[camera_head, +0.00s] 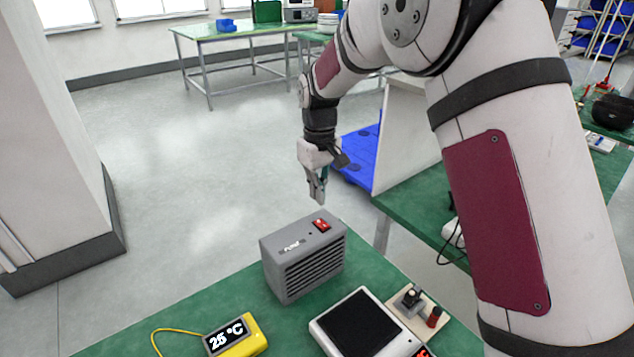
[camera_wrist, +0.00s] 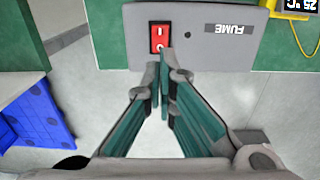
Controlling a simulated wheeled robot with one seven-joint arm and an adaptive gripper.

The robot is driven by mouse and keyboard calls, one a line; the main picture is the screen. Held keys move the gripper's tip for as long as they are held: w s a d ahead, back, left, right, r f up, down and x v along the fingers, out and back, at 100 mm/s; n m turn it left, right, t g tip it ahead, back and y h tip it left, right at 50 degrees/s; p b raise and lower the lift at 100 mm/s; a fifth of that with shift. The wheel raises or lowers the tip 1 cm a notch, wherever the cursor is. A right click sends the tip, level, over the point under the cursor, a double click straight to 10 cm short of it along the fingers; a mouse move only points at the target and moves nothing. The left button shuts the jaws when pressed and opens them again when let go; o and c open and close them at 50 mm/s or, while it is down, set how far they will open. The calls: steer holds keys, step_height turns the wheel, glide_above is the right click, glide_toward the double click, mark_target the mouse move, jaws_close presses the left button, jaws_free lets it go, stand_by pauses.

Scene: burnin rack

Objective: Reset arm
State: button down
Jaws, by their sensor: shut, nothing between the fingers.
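My gripper (camera_head: 317,190) is in the air just above and behind the grey fume box in the head view, pointing down. Its fingers are shut with nothing between them. In the wrist view the fingertips (camera_wrist: 163,100) come together just below a red rocker switch (camera_wrist: 159,37). The switch sits on top of the grey box, labelled "FUME" (camera_wrist: 210,60). In the head view the grey box (camera_head: 302,262) stands upright on the green table, with slots on its front and the red switch (camera_head: 321,225) on top. I cannot tell whether the fingertips touch the box.
A yellow thermometer (camera_head: 236,337) reading 25 °C, a white device with a dark top (camera_head: 362,325) and a small board with a toggle and a red part (camera_head: 418,308) share the green table. A blue pallet (camera_head: 358,158) and white panel (camera_head: 404,130) stand behind. Open floor lies left.

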steer(key=s+d+r+m+t, duration=0.1)
steer(key=s+d+r+m, duration=0.1)
steer(key=s+d+r, duration=0.45)
steer(key=s+d+r+m+t, duration=0.15)
steer(key=s+d+r, duration=0.25)
steer(key=s+r, duration=0.5)
steer(key=s+d+r+m+t, duration=0.1)
steer(key=s+d, duration=0.1)
steer(key=s, duration=0.7)
steer(key=s+d+r+m+t, duration=0.1)
steer(key=s+d+m, duration=0.1)
steer(key=s, duration=0.6)
steer(key=shift+s+d+t, duration=0.35)
steer(key=shift+d, duration=0.45)
